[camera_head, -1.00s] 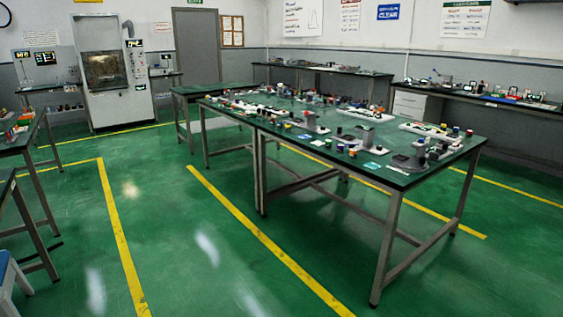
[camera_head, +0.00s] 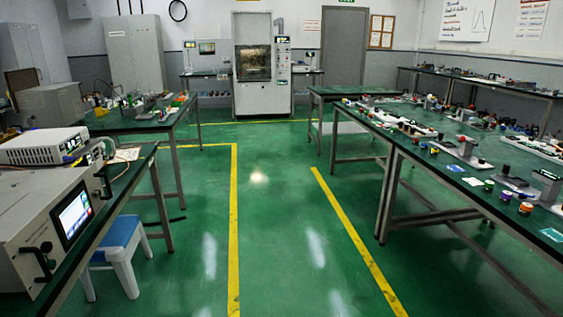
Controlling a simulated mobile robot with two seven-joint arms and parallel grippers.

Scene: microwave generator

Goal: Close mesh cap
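I cannot make out a mesh cap in the head view. Several small parts lie on the long green-topped table (camera_head: 421,157) at the right, too small to tell apart. A grey box-shaped instrument with a lit screen (camera_head: 50,225) stands on the bench at the near left, with a white instrument (camera_head: 42,147) behind it. Neither of my grippers is in view.
A green floor aisle (camera_head: 275,230) runs clear between yellow lines towards a tall white machine (camera_head: 263,95) at the back. A blue and white stool (camera_head: 118,245) stands beside the left bench. Another bench (camera_head: 130,121) with small items stands farther back left.

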